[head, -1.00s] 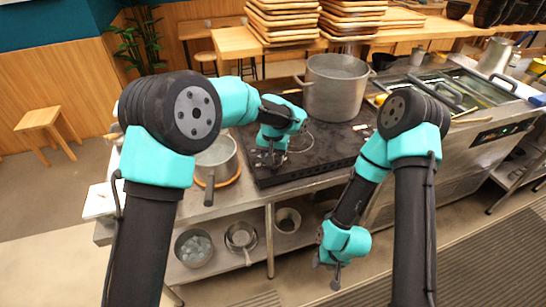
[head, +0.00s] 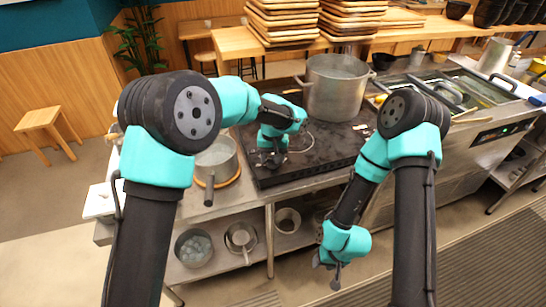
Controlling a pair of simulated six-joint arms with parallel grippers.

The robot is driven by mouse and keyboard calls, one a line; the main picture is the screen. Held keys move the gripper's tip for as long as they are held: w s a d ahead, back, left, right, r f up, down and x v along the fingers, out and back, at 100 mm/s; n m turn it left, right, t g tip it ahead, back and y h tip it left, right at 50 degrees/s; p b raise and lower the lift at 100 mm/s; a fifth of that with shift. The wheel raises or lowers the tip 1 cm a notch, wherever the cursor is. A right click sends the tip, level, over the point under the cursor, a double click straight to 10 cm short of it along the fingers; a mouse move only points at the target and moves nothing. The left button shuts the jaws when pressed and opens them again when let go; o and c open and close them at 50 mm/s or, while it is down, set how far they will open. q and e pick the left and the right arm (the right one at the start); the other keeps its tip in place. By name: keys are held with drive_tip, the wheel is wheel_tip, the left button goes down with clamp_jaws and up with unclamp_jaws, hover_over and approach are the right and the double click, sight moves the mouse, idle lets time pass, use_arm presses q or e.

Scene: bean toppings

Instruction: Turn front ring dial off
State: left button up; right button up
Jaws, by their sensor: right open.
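The black stovetop (head: 325,158) sits on the steel counter with a large steel pot (head: 336,86) at its back. A ring is marked on its surface beside my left gripper. I cannot make out the front ring dial; it is too small or hidden by my arm. My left gripper (head: 270,163) is low over the left front part of the stovetop, and its finger opening is too small to tell. My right gripper (head: 329,281) hangs open and empty in front of the counter, below the counter top.
A saucepan (head: 216,160) stands on a wooden trivet left of the stovetop, its handle pointing forward. Bowls and pots (head: 194,247) stand on the lower shelf. Sink basins (head: 440,95) are at the right. Stacked wooden trays (head: 285,20) stand behind.

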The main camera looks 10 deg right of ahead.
use_arm(q)
drive_tip(key=shift+o, duration=1.4)
wheel_tip(320, 180, up, 17)
drive_tip(key=shift+r, duration=0.2)
